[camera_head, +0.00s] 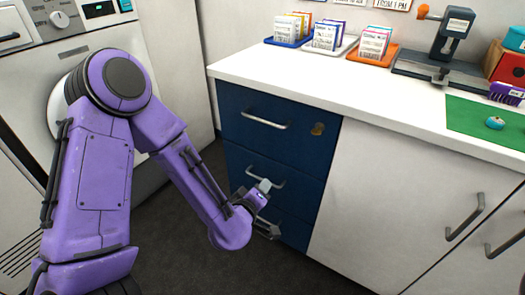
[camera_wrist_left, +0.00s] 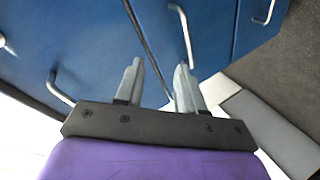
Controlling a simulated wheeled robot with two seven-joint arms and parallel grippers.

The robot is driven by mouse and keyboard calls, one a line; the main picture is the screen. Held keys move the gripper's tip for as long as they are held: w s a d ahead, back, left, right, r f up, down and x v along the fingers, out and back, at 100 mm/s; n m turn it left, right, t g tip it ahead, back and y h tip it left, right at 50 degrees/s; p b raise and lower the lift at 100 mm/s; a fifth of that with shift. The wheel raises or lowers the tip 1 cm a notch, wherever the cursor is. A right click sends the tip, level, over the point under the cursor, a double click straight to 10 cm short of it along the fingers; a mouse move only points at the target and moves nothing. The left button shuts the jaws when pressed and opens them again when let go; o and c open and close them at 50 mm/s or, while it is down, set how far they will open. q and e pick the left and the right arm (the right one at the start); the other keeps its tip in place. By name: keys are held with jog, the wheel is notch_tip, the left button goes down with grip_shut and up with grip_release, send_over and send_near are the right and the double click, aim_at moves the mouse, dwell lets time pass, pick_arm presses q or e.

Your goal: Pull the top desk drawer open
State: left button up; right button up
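The desk's top drawer (camera_head: 247,138) has a blue front, a silver bar handle (camera_head: 265,120) and a brass lock (camera_head: 317,129). It looks shut, flush with the drawers below. My left gripper (camera_head: 264,189) is in front of the middle drawer's handle (camera_head: 268,178), below the top handle. In the left wrist view its two grey fingers (camera_wrist_left: 159,66) are apart with nothing between them. There the top drawer's handle (camera_wrist_left: 60,88) is left of the fingers, and the middle drawer's handle (camera_wrist_left: 182,35) is just beyond the right fingertip. I cannot tell whether they touch. My right gripper is out of view.
The white countertop (camera_head: 330,90) overhangs the drawers. It holds card trays (camera_head: 325,42), a grey press-like tool (camera_head: 450,40) and a green mat (camera_head: 480,122). White cupboard doors (camera_head: 400,205) stand to the right. A control-panelled machine (camera_head: 55,40) stands left. Dark floor shows before the drawers.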

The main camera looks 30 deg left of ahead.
pick_arm(q)
notch_tip(320, 180, up, 4)
jog(key=w+r+n+t+b, duration=0.1)
jog(key=w+n+t+b, duration=0.1)
jog(key=w+n+t, duration=0.1)
jog(key=n+t+y, duration=0.2)
jog(key=n+y, duration=0.3)
jog(key=n, duration=0.2)
send_near(262, 122)
jog(key=p+x, duration=0.1)
jog(key=x, duration=0.9)
jog(key=shift+w+a, duration=0.2)
jog(key=shift+w, duration=0.1)
grip_shut()
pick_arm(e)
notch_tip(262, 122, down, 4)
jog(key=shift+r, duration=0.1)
